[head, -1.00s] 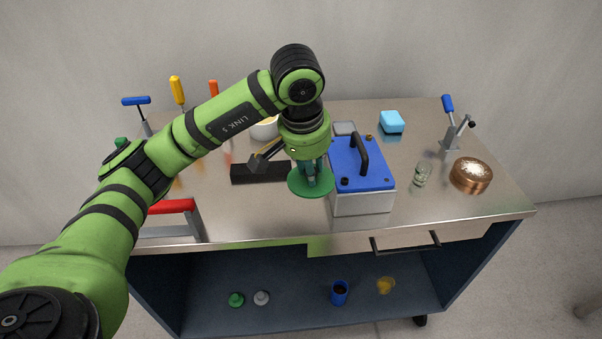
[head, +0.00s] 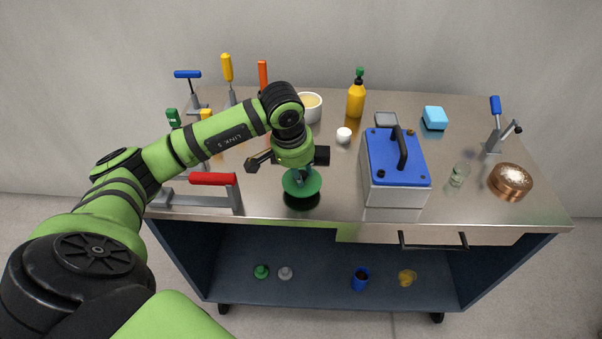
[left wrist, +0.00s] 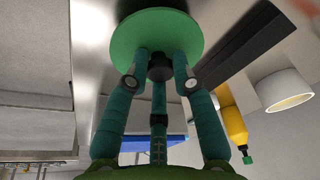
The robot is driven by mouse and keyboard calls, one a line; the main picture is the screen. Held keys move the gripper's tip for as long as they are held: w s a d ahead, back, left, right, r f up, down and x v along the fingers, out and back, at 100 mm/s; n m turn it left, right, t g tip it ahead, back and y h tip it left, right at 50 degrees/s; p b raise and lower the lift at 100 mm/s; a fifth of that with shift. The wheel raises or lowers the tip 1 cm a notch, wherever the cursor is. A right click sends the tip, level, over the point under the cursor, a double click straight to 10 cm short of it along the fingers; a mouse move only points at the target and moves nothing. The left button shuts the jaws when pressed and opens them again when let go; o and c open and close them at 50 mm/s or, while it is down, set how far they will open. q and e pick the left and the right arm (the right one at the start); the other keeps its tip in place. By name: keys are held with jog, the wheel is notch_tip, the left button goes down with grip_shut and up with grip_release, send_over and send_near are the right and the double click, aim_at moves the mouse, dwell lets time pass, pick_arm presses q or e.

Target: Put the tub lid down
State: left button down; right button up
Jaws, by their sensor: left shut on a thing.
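The tub lid is a green disc (head: 300,187) with a dark knob, in the head view near the front edge of the table, left of the blue-topped box. My left gripper (head: 302,175) points down and is shut on the lid's knob. In the left wrist view the green lid (left wrist: 155,38) is beyond the fingertips (left wrist: 160,75), with the dark knob between them. A dark patch shows just below the lid; I cannot tell whether the lid touches the steel top. My right gripper is not in view.
The blue-topped box (head: 396,180) stands to the right, a red-handled grey tool (head: 212,190) to the left. A black bar (left wrist: 240,48) lies behind the lid. A white bowl (head: 310,108) and yellow bottle (head: 356,101) stand farther back. Bare steel surrounds the lid near the front edge (head: 270,214).

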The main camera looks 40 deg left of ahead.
aim_at(293, 189)
pick_arm(q)
jog(key=shift+s+x, duration=0.2)
jog(key=shift+x, duration=0.65)
jog(key=shift+f, duration=0.15)
jog(key=shift+f, duration=0.15)
jog(key=c, duration=1)
grip_release()
jog(key=shift+c, duration=0.2)
jog(key=b+v, duration=0.1)
jog(key=v, duration=1.1)
jog(key=shift+r, duration=0.2)
